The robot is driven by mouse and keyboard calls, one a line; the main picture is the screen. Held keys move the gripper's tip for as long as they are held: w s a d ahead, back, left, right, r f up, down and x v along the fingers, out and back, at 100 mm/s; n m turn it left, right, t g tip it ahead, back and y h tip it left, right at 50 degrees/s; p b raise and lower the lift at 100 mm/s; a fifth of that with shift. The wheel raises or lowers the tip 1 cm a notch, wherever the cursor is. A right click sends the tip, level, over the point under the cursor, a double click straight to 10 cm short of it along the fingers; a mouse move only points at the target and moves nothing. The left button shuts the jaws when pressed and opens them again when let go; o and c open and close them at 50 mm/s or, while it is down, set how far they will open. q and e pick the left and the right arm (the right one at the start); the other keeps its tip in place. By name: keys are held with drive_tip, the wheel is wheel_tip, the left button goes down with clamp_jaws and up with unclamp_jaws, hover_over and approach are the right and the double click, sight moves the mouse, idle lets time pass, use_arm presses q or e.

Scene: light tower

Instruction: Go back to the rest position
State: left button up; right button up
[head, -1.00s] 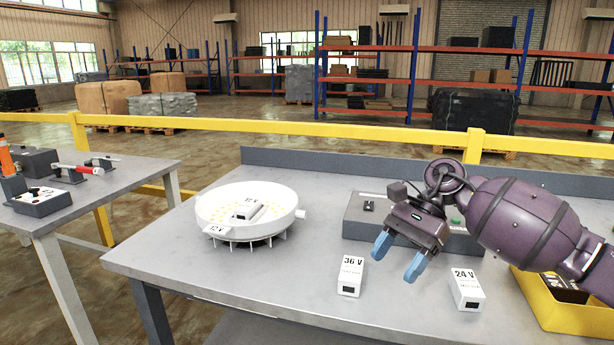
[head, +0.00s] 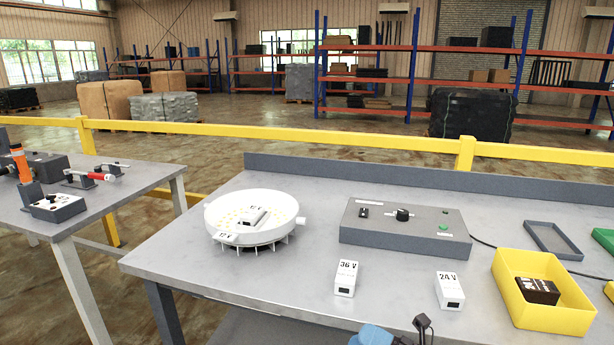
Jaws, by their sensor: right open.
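My right gripper (head: 371,336) shows only in part at the bottom edge of the head view. A blue finger and a dark piece of it rise over the table's front edge. It is open, nothing shows held in it, and most of it is cut off by the frame. It is in front of and apart from the white 36 V box (head: 345,278) and the white 24 V box (head: 449,290), which stand on the grey table (head: 300,297). My left gripper is not in view.
A white round lamp base (head: 224,228) with yellow dots stands at the table's left. Behind are a grey control box (head: 380,240) with a knob and a green button, and a grey tray (head: 553,253). A yellow bin (head: 545,318) holds a dark block (head: 538,291). A second table stands left.

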drive_tip(key=s+d+f+m+h+p, duration=0.1)
drive_tip(key=s+d+f+m+h, duration=0.4)
drive_tip(key=s+m, duration=0.3)
drive_tip(key=s+d+f+m+t+h+p, duration=0.1)
drive_tip(key=s+d+f+m+h, duration=0.5)
drive_tip(key=m, duration=0.8)
drive_tip(key=s+d+f+m+h+p, duration=0.2)
drive_tip(key=s+d+f+m+h, duration=0.4)
drive_tip(key=s+m, duration=0.5)
drive_tip(key=h, duration=0.2)
drive_tip(key=shift+s+f+m+h, duration=0.15)
drive_tip(key=shift+f+m+h, duration=0.15)
drive_tip(key=shift+m, duration=0.1)
drive_tip(key=shift+d, duration=0.1)
drive_tip(key=shift+c, duration=0.3)
